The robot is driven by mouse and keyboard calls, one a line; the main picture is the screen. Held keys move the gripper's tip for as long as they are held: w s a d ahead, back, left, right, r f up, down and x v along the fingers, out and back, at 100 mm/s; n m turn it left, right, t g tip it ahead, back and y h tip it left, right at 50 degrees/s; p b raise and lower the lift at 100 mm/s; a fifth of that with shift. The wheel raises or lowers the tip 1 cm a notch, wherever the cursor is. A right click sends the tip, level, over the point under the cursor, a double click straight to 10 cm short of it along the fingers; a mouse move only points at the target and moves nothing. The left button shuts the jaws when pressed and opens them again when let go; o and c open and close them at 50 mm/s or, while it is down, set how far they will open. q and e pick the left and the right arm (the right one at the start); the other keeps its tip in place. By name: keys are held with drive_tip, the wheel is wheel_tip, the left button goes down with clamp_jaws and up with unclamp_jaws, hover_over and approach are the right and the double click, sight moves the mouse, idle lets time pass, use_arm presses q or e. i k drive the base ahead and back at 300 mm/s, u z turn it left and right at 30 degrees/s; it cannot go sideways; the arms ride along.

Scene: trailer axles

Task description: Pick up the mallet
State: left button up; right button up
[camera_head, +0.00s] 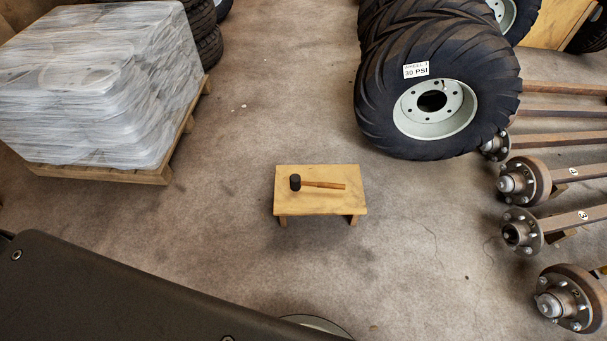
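The mallet (322,184) lies on its side on a small yellow wooden stool (319,204) in the middle of the head view. Its black head is at the left and its brown wooden handle points right. The stool stands on the concrete floor. Neither of my grippers shows in this view, and nothing touches the mallet.
A pallet (102,173) with plastic-wrapped goods (100,85) stands at the left. Large tyred wheels (437,90), one labelled 30 PSI, stand at the upper right. Several axles with hubs (522,181) lie along the right. The floor around the stool is clear.

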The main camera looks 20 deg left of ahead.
sight(296, 183)
drive_tip(key=z, duration=1.1)
drive_tip(key=i, duration=3)
drive_tip(key=u, duration=2.65)
